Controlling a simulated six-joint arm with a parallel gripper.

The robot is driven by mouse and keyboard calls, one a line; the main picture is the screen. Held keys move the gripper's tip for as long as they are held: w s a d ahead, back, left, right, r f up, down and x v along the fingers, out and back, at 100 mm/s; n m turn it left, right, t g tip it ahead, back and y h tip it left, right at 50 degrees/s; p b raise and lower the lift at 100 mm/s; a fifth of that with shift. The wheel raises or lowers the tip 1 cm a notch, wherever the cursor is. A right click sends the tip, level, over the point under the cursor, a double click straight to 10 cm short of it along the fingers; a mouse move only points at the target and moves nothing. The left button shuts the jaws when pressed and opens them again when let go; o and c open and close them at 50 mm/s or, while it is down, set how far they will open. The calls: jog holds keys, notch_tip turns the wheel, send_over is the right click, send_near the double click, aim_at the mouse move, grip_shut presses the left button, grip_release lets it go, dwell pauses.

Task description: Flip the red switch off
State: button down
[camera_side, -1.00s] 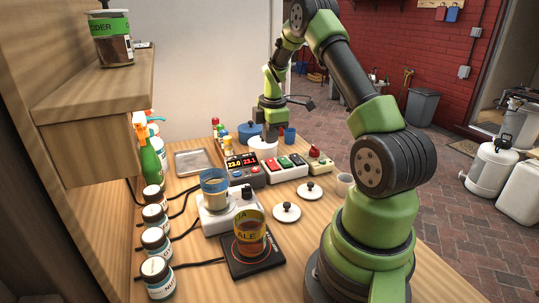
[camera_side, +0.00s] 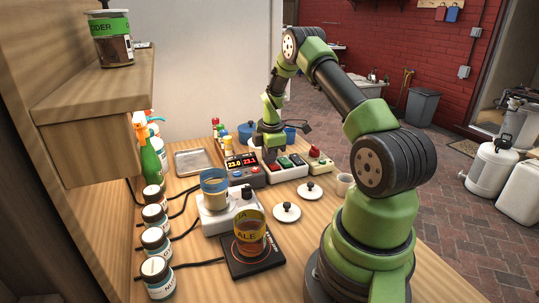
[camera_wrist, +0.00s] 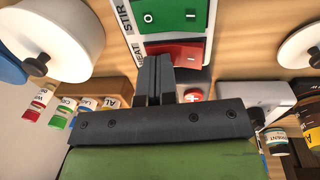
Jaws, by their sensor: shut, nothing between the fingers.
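The red switch (camera_wrist: 180,53) is a rocker on a white switch box (camera_side: 288,174). In the wrist view it lies beside the HEAT label, below a green rocker (camera_wrist: 165,17) by the STIR label. My gripper (camera_side: 270,161) is over the red end of the box, pointing down. In the wrist view my gripper's fingers (camera_wrist: 153,62) are shut with nothing between them, and their tips overlap the left part of the red switch. I cannot tell whether they touch it. The fingers hide part of the switch, and its tilt is unclear.
A controller with red digits (camera_side: 241,162) stands left of the switch box. A box with a red button (camera_side: 315,153) is to its right. A white lid (camera_side: 309,191) lies in front. A beaker on a white stirrer (camera_side: 214,186) and an ale glass (camera_side: 250,235) stand nearer.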

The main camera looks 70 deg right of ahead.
jog(key=shift+s+a+r, duration=0.25)
jog(key=shift+s+a, duration=0.3)
dwell(0.4)
notch_tip(320, 180, up, 14)
jog(key=w+d, duration=0.1)
dwell(0.3)
jog(key=shift+w+d, duration=0.1)
